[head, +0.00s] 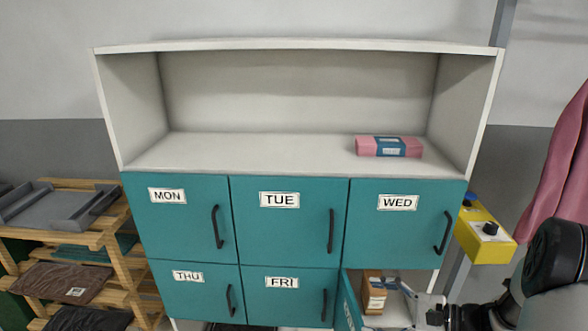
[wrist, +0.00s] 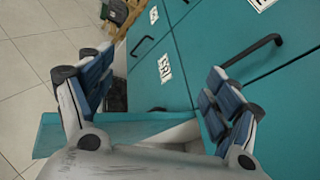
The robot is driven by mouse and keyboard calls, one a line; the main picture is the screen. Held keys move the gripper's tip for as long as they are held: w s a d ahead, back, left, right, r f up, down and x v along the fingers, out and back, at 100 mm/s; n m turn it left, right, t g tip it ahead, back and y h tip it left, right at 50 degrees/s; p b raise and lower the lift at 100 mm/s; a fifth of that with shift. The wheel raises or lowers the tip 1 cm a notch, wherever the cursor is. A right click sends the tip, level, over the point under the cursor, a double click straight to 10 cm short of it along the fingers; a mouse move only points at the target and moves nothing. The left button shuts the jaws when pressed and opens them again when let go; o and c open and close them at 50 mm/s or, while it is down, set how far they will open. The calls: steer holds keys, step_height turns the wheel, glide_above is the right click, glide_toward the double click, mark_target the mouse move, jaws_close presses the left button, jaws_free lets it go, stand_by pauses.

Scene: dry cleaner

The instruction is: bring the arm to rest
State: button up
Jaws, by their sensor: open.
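My arm comes in from the lower right of the head view. My gripper (head: 418,300) is in front of the open lower right compartment of the cabinet, below the WED door. In the wrist view the two padded fingers of my gripper (wrist: 157,95) stand wide apart with nothing between them. The compartment's teal door (head: 348,303) is swung open toward the left; a teal panel (wrist: 95,132), apparently this door, shows between and below the fingers in the wrist view. A brown package (head: 373,294) with a white label is inside the compartment, to the left of my gripper.
The shut MON (head: 183,227), TUE (head: 285,236), WED (head: 401,235), THU (head: 198,301) and FRI (head: 291,302) doors have dark handles. A pink bundle (head: 365,146) lies on the top shelf. A yellow control box (head: 483,240) is at right, a wooden rack (head: 112,237) at left.

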steer(key=s+a+r+n+g+h, duration=0.55)
steer(key=s+a+r+n, duration=0.4)
steer(key=s, duration=0.35)
steer(key=s+d+r+n+t+h, duration=0.1)
steer(key=s+d+r+n+h, duration=0.1)
steer(key=s, duration=0.4)
steer(key=s+d+r+n+t+h, duration=0.2)
steer(key=s+r+n+h, duration=0.2)
steer(key=s+n+h, duration=0.2)
steer(key=shift+d, duration=0.2)
steer(key=shift+w+r, duration=0.1)
steer(key=shift+c, duration=0.4)
